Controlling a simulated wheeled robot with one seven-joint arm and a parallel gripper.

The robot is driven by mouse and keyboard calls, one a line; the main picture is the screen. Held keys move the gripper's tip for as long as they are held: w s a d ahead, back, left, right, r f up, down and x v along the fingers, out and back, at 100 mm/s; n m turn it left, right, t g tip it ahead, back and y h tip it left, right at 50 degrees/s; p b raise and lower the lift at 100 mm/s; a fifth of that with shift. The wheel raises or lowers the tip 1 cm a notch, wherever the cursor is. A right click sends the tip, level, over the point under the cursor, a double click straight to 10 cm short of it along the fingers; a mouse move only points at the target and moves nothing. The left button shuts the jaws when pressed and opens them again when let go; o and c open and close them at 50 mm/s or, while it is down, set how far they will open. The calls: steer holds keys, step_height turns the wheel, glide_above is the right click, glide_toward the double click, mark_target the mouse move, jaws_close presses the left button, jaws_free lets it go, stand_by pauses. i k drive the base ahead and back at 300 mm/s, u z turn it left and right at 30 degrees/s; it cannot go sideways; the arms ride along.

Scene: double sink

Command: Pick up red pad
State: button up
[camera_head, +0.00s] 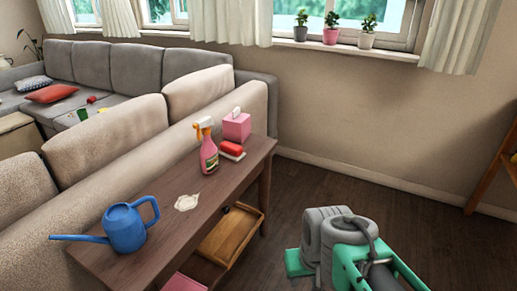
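A red pad (232,148) lies on the far part of a brown wooden side table (225,188), on a pale base or layer. It is just in front of a pink tissue box (237,127) and right of a pink spray bottle (209,158) with an orange and white head. Parts of my own grey and green arm show at the lower right, over the floor and apart from the table. I cannot make out gripper fingers there. Nothing of mine touches the pad.
A blue watering can (125,228) stands on the table's near end. A crumpled white piece (187,202) lies mid-table. An open wooden drawer or tray (232,235) shows below the top. The sofa (130,125) borders the table's left side. Floor to the right is clear.

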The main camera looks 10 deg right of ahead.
mark_target(234, 152)
steer(key=z, duration=0.8)
steer(key=i, duration=3.35)
steer(key=u, duration=5.4)
steer(key=i, duration=0.5)
steer(key=z, duration=0.05)
